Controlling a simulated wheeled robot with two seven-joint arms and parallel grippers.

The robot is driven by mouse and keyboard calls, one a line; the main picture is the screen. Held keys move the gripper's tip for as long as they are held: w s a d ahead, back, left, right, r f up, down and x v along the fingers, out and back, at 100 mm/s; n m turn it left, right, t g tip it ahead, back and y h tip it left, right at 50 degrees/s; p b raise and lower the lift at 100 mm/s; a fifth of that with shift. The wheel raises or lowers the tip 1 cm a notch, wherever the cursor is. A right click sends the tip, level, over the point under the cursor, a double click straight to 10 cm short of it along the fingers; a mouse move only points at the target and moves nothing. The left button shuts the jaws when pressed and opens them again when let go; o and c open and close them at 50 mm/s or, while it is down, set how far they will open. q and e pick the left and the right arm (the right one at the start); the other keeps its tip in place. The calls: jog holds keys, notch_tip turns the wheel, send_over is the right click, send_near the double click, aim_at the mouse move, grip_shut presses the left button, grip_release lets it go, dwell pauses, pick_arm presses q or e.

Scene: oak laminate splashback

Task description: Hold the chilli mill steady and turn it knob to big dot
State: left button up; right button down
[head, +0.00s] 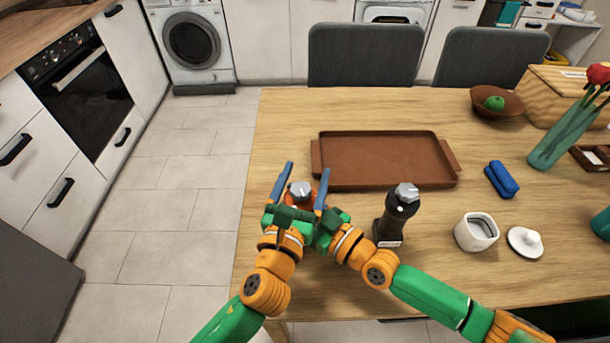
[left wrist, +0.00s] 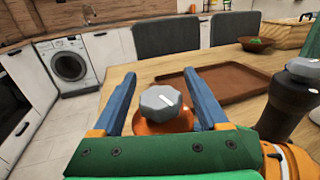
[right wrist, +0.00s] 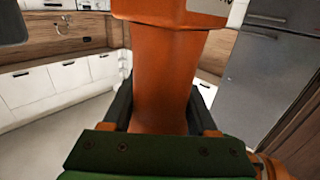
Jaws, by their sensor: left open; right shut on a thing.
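The orange chilli mill, with a grey faceted knob (head: 300,190), stands near the table's front left, mostly hidden by my grippers in the head view. The left wrist view shows the knob (left wrist: 160,102) with a white pointer line and part of the orange top (left wrist: 165,126). My left gripper (head: 306,170) is open, its blue fingers on either side of the knob, with gaps. My right gripper (right wrist: 160,95) is shut on the mill's orange body (right wrist: 163,65) at its narrow waist. I cannot make out the dot marks.
A dark mill (head: 399,213) with a grey knob stands just right of my grippers. A brown tray (head: 450,158) lies behind. A white pot (head: 476,232), its lid (head: 525,242) and a blue case (head: 501,179) are to the right. The table's left edge is close.

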pick_arm(q)
grip_shut()
jog(key=shift+m+h, duration=0.4)
jog(key=m+g+h, duration=0.2)
jog(key=h, duration=0.1)
jog(key=d+m+g+h, duration=0.1)
jog(key=h, duration=0.1)
jog(key=shift+s+m, duration=0.25)
jog(key=shift+m, duration=0.05)
jog(key=shift+s+d+m+g+h, duration=0.15)
jog(key=shift+m+g+h, duration=0.65)
jog(key=shift+g, duration=0.1)
jog(key=shift+s+d+m+g+h, duration=0.1)
jog(key=shift+s+m+g+h, duration=0.05)
jog(key=shift+m+g+h, duration=0.6)
jog(key=shift+s+d+m+g+h, duration=0.15)
jog(key=shift+m+g+h, duration=0.5)
jog(key=shift+g+h, duration=0.3)
jog(key=shift+s+g, duration=0.1)
jog(key=shift+g, duration=0.3)
grip_release()
